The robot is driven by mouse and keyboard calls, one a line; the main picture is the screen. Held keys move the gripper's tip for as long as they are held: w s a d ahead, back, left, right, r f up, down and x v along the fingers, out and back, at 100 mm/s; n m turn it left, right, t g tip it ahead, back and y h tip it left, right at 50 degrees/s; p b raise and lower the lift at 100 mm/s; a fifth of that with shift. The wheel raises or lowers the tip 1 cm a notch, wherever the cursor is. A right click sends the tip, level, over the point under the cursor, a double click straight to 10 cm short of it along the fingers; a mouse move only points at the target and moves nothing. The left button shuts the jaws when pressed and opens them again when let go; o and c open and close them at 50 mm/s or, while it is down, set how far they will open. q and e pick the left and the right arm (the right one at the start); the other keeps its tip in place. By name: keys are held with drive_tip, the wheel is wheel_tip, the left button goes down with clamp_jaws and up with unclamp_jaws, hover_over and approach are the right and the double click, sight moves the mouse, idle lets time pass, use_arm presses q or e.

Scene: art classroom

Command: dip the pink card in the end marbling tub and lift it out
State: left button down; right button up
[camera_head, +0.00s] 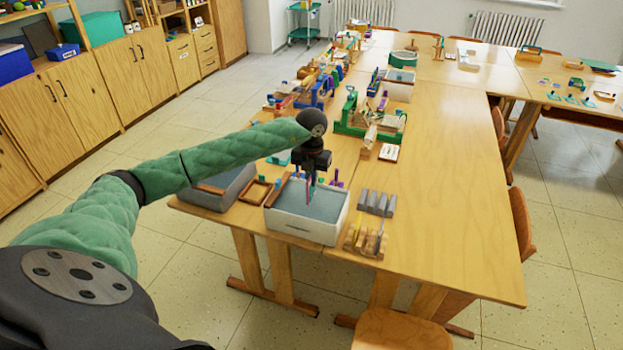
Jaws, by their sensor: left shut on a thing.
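A white marbling tub (290,231) with blue-grey liquid stands near the front edge of the long wooden table. My left gripper (310,176) comes in from the left and points down over this tub. It is shut on the thin pink card (309,194), which hangs upright below the fingers. The card's lower end is at or just above the liquid; I cannot tell if it touches. A grey tub (235,193) stands beside the white one on its left. My right gripper is not in view.
A wooden rack with grey and yellow tools (366,238) stands right of the white tub. A small wooden tray (256,190) lies between the tubs. Green and blue racks (350,122) crowd the table behind. The table's right side (450,200) is clear.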

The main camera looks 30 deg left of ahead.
use_arm(q)
drive_tip(key=shift+r+p, duration=0.9)
drive_tip(key=shift+r, duration=1.9)
